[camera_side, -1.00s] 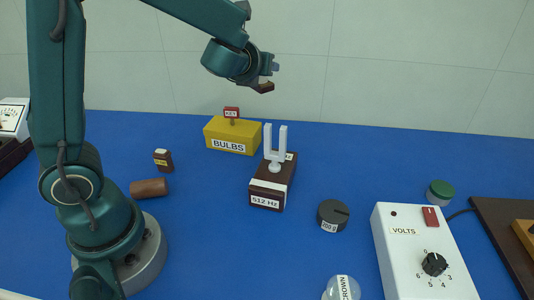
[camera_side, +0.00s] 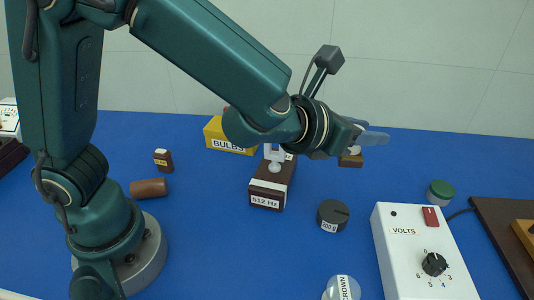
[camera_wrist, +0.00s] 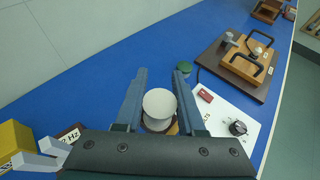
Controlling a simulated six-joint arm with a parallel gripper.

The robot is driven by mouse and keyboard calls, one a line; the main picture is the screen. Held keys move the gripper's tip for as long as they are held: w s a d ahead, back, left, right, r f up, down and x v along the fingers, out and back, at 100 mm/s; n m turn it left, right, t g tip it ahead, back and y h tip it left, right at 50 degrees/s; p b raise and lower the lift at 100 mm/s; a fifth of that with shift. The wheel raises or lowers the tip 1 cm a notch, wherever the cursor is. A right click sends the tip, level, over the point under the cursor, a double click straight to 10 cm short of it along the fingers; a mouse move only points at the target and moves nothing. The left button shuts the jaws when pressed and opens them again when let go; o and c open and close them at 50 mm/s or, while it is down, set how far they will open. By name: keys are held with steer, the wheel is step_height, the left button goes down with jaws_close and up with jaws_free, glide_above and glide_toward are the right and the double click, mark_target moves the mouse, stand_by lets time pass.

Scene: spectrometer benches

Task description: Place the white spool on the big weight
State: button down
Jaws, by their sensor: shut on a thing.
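My gripper (camera_side: 368,140) is in the air above the right-middle of the blue table. In the wrist view its two fingers (camera_wrist: 160,85) are on either side of the white spool (camera_wrist: 159,103), and it is shut on it. The dark round weight labelled 200 g (camera_side: 332,216) stands on the table, below and slightly left of the spool. I cannot make out this weight in the wrist view.
The tuning fork on its box (camera_side: 270,192) stands left of the weight. A white VOLTS box (camera_side: 410,240) and a green-capped jar (camera_side: 440,193) are to the right. A glass bulb (camera_side: 342,288) lies in front. The yellow BULBS box (camera_side: 225,141) is partly behind my arm.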

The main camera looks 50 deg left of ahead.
mark_target(333, 216)
steer(key=shift+f, duration=6.35)
steer(key=shift+f, duration=0.2)
steer(key=c, duration=0.5)
jaws_free()
steer(key=shift+r, duration=0.1)
steer(key=shift+r, duration=0.15)
steer(key=v, duration=0.7)
steer(key=shift+s, duration=0.25)
